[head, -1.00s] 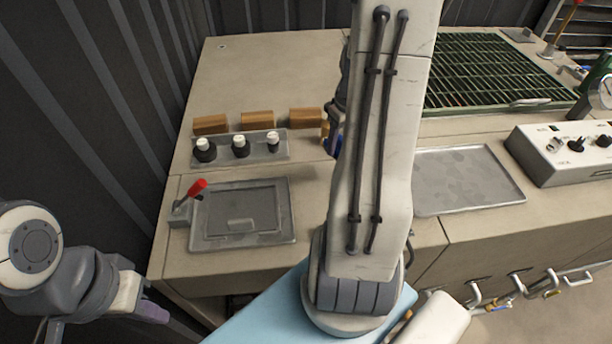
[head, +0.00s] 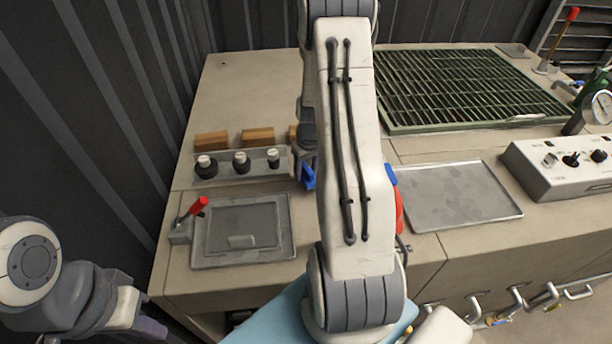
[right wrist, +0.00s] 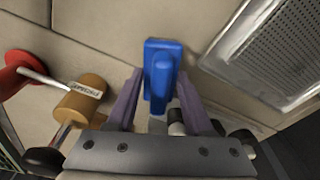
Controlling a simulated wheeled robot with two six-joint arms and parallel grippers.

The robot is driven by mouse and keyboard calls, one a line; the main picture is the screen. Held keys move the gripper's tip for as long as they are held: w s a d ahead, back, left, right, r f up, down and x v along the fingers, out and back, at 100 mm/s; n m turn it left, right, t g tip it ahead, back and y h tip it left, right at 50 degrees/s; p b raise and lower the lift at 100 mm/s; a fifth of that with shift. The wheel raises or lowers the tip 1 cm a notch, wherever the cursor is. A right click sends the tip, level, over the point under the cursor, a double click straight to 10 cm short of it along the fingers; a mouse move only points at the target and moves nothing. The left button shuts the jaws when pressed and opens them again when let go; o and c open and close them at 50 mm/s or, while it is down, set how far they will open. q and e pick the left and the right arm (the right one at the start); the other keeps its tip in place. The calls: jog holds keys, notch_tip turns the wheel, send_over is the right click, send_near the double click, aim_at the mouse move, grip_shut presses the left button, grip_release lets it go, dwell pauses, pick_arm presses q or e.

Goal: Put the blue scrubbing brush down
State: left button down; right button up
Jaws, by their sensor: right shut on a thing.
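The blue scrubbing brush (head: 308,177) shows in part beside my right arm in the head view, at the right end of the knob plate. It also fills the middle of the right wrist view (right wrist: 160,72), between the purple fingers. My right gripper (right wrist: 160,84) is shut on it. In the head view my right gripper (head: 302,165) is partly hidden by the arm. I cannot tell whether the brush touches the counter. My left gripper (head: 152,327) is at the lower left, apart from the counter; its finger gap cannot be made out.
The counter (head: 250,92) holds wooden blocks (head: 258,135), a knob plate (head: 265,166), a red-handled lever (head: 198,206) beside a grey panel (head: 240,222), a metal tray (head: 450,197), a green grate (head: 465,85) and a control box (head: 570,165).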

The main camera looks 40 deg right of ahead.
aim_at(306, 178)
jog(key=shift+f, duration=1.3)
jog(key=shift+f, duration=0.1)
jog(key=shift+f, duration=0.15)
jog(key=o, duration=1.2)
jog(key=shift+r, duration=0.2)
